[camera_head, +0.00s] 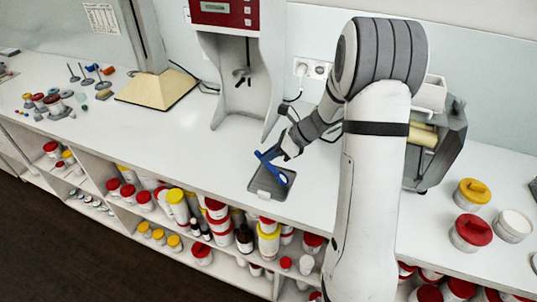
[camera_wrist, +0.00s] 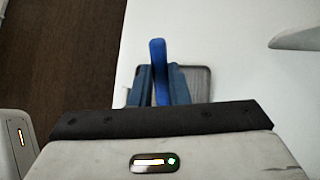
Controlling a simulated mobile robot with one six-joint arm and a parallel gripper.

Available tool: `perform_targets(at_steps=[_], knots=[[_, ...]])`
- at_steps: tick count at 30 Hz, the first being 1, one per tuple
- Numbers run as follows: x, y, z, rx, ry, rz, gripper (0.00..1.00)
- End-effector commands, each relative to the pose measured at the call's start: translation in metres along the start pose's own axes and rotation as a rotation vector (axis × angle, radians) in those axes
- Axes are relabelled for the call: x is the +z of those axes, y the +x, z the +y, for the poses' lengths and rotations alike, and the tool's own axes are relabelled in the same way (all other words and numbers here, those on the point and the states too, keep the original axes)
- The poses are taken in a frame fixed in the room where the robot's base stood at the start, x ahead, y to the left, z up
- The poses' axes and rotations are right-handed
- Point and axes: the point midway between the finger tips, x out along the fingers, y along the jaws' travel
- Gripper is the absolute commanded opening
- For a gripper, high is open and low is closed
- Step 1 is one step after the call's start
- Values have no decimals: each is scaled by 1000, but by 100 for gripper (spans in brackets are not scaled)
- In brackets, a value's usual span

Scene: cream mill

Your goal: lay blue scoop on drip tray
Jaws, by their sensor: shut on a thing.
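The blue scoop (camera_head: 278,174) is between my gripper's fingers, over the grey drip tray (camera_head: 258,188) on the white counter. In the wrist view the scoop (camera_wrist: 158,62) is a blue upright strip between the two blue fingers. My gripper (camera_head: 268,156) is shut on it; the gripper also shows in the wrist view (camera_wrist: 160,80). The drip tray (camera_wrist: 201,80) shows behind the fingers there, partly hidden by them and the gripper body. I cannot tell whether the scoop touches the tray.
A red and white machine (camera_head: 235,70) stands behind the tray. A grey machine (camera_head: 445,140) is to the right, with several lidded tubs such as the red-lidded one (camera_head: 471,231). Shelves of jars lie below the counter's front edge. Counter left of the tray is clear.

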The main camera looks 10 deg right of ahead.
Motion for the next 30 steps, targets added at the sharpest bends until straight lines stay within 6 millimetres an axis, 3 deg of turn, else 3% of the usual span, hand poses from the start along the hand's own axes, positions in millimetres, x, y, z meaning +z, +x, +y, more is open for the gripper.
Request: perform_targets(at_steps=[6,7,14,24,30], knots=[[-4,3,-1,0,1,0,0],[-2,2,-1,-1,1,0,18],[-2,2,-1,-1,1,0,36],[1,-4,-1,-3,1,0,37],[-1,-38,-2,-8,1,-1,37]])
